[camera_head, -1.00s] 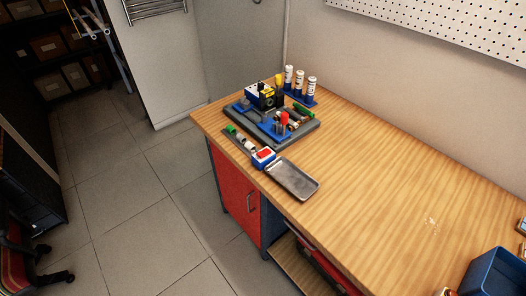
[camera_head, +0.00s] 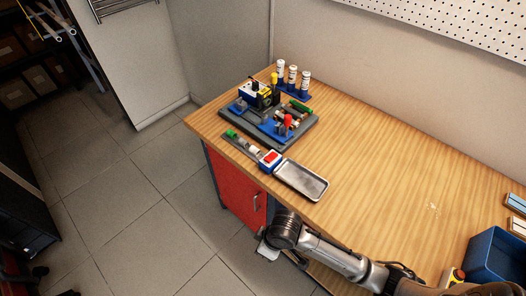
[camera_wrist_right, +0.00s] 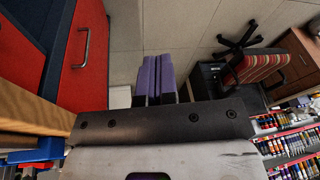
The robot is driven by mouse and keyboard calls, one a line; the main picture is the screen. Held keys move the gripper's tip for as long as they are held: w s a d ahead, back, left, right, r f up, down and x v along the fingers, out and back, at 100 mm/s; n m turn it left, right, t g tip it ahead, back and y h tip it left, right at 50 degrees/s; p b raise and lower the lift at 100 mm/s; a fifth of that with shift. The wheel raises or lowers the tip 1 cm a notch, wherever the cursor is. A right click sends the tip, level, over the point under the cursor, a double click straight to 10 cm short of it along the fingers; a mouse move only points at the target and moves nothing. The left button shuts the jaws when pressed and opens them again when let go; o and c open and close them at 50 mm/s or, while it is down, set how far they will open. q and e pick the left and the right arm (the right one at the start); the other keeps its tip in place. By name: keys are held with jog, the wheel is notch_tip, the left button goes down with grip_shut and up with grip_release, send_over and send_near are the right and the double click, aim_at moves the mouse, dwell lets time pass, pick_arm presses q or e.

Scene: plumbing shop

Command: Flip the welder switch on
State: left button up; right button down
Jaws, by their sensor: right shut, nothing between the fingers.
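A small blue-and-white switch box with a red rocker (camera_head: 270,158) sits at the front edge of the wooden workbench (camera_head: 390,165). Whether the rocker is on or off is too small to tell. Behind it a grey board (camera_head: 300,135) carries a blue, yellow and black device (camera_head: 258,92), which may be the welder. My right arm reaches in from the lower right, its hand low in front of the bench edge, apart from the box. My right gripper shows in the wrist view with its purple fingers (camera_wrist_right: 157,68) together and empty. My left gripper is not in view.
A metal tray (camera_head: 301,180) lies right beside the switch box. A strip with small fittings (camera_head: 240,143) is to its left. White bottles (camera_head: 292,75) stand at the back. A blue bin (camera_head: 497,255) is at the far right. The bench's middle right is largely clear.

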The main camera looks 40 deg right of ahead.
jog(key=w+d+r, duration=0.3)
jog(key=w, duration=0.5)
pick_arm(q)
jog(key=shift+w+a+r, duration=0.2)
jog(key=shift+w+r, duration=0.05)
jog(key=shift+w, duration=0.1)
pick_arm(e)
notch_tip(320, 180, up, 20)
jog(key=m+g+h, duration=0.1)
jog(key=m+g, duration=0.1)
jog(key=m, duration=0.1)
send_over(268, 158)
jog(key=d, duration=0.2)
jog(key=shift+w+r, duration=0.1)
jog(key=shift+w, duration=0.1)
jog(key=shift+a, duration=0.1)
pick_arm(q)
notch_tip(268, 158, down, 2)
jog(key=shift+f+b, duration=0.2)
jog(key=shift+b, duration=0.8)
pick_arm(e)
jog(key=f, duration=0.4)
jog(key=a+f, duration=0.1)
jog(key=f, duration=0.9)
jog(key=shift+s+a, duration=0.2)
jog(key=shift+a, duration=0.15)
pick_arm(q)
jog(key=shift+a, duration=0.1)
